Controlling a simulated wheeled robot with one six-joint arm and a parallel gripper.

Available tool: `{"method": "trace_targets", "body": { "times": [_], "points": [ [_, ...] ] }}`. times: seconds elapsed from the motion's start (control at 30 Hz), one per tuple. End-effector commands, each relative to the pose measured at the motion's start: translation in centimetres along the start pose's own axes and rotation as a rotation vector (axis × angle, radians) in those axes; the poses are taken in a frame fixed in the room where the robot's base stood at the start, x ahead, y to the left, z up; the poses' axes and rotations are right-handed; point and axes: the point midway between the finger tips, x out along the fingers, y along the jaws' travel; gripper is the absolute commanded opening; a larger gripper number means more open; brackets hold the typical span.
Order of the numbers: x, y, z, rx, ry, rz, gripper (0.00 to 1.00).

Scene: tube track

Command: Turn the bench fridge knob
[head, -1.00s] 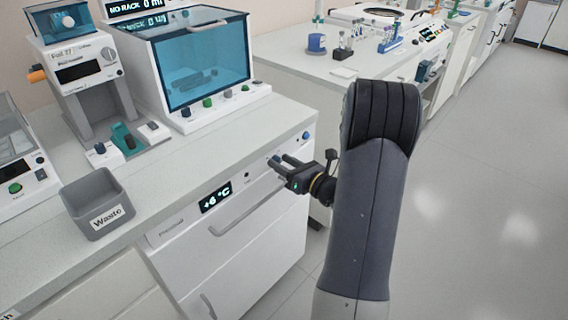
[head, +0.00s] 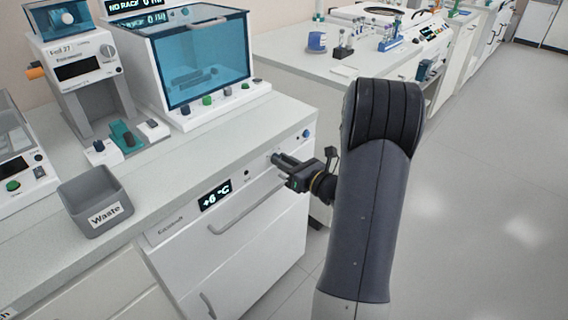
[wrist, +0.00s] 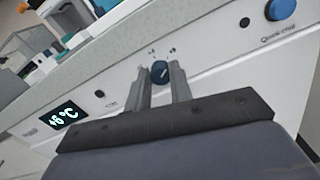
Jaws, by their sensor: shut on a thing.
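The bench fridge (head: 255,245) is white, under the counter, with a "+6 °C" display (head: 215,196) on its upper panel. Its dark blue knob (wrist: 160,72) has a light pointer mark and sits between two printed marks in the wrist view. My gripper (wrist: 159,76) is shut on the knob, one finger on each side, and appears rolled relative to the panel. In the head view my gripper (head: 277,160) reaches the panel from the right, and its fingers hide the knob.
A blue quick-chill button (wrist: 282,9) is to the right of the knob. A long door handle (head: 240,212) runs below the panel. A grey waste bin (head: 96,203) and a blue-windowed machine (head: 205,65) stand on the counter. The floor at right is clear.

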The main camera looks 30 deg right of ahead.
Motion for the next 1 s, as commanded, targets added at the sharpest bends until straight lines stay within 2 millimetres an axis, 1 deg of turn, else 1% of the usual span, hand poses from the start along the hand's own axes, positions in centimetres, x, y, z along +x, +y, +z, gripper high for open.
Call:
{"method": "trace_targets", "body": {
  "times": [0.03, 0.17, 0.3, 0.7, 1.0],
  "points": [
    [-0.01, -0.05, -0.33, -0.026, -0.001, 0.0, 0.0],
    [0.0, -0.04, -0.48, -0.112, -0.002, 0.001, 0.0],
    [-0.01, -0.05, -0.64, -0.233, -0.002, 0.0, 0.0],
    [-0.01, 0.06, -0.75, -0.61, -0.003, 0.0, 0.0],
    [-0.01, 0.14, -0.62, -0.836, -0.001, -0.001, 0.0]
  ]
}}
